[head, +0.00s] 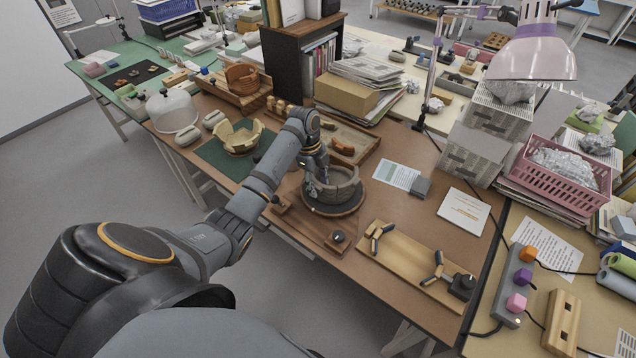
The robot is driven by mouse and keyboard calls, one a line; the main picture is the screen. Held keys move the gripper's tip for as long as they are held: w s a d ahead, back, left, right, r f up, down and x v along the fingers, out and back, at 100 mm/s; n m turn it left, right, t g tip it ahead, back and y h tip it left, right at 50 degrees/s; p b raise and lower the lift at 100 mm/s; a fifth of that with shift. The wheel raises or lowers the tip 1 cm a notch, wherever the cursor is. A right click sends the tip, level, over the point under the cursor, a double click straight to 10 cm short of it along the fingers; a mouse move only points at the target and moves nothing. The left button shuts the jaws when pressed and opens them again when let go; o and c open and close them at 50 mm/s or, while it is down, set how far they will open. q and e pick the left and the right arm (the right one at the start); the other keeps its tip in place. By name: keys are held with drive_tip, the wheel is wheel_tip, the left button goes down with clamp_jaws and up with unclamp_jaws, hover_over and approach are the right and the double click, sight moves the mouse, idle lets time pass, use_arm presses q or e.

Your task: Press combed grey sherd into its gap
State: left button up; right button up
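A grey-brown bowl (346,188) with an open top stands on a dark round stand (336,210) on the brown workbench. My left gripper (316,181) points down at the bowl's left side, close to or touching the wall there. Its fingers are small and dark and overlap the bowl. I cannot tell whether they are open or shut, or whether they hold the combed grey sherd. The sherd cannot be told apart from the bowl, and the gap is hidden behind the gripper or too small to make out. My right gripper is not in view.
A cream broken bowl (238,137) sits on a green mat at left.

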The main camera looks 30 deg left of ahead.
use_arm(q)
drive_tip(key=shift+r, duration=0.1)
wheel_tip(320, 180, up, 7)
drive_tip(key=a, duration=0.1)
drive_tip(key=shift+a+r, duration=0.15)
drive_tip(key=shift+a, duration=0.05)
idle(0.9)
